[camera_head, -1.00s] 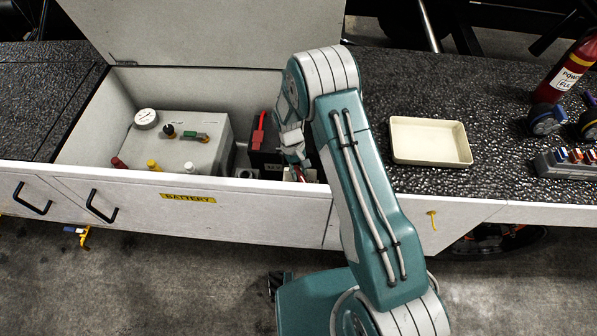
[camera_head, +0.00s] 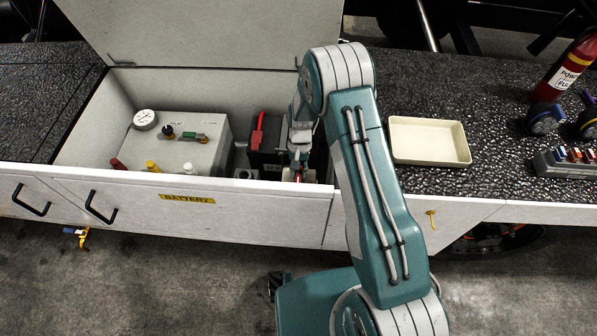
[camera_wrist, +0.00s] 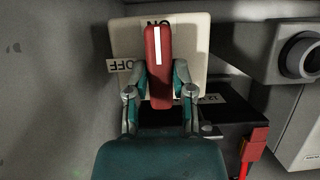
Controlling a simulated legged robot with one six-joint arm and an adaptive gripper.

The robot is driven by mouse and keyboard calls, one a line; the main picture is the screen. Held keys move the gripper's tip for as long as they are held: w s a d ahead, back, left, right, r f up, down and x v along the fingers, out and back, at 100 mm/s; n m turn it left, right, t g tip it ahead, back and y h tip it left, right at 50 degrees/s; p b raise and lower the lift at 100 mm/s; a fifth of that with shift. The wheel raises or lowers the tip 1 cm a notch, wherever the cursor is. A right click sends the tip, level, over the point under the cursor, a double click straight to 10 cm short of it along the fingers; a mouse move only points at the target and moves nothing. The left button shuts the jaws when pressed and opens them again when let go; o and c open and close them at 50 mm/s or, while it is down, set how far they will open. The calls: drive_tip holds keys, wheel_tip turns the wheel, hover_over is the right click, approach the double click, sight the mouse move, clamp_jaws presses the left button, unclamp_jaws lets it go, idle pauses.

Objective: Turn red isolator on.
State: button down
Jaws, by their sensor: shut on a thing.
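The red isolator handle (camera_wrist: 159,92) stands upright in the wrist view, with a white stripe near its upper end. Its striped end points to the ON label (camera_wrist: 158,22), partly covering it. The OFF label (camera_wrist: 121,66) is to the left of the handle. The handle sits on a cream plate (camera_wrist: 195,35). My gripper (camera_wrist: 160,70) has a finger on each side of the handle and is shut on it. In the head view my gripper (camera_head: 298,165) reaches into the open battery compartment, largely hiding the isolator.
A black battery (camera_head: 266,150) with a red clamp is just left of my gripper. The compartment's front wall (camera_head: 250,212) is close. A cream tray (camera_head: 440,160) lies right of my arm.

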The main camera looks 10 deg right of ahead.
idle(0.3)
drive_tip(key=shift+c, duration=2.4)
unclamp_jaws()
drive_tip(key=shift+a, duration=0.1)
drive_tip(key=a+v, duration=0.1)
drive_tip(key=v, duration=1)
drive_tip(key=shift+w+d+r, duration=0.25)
drive_tip(key=shift+d+r, duration=0.1)
drive_tip(key=shift+d, duration=0.15)
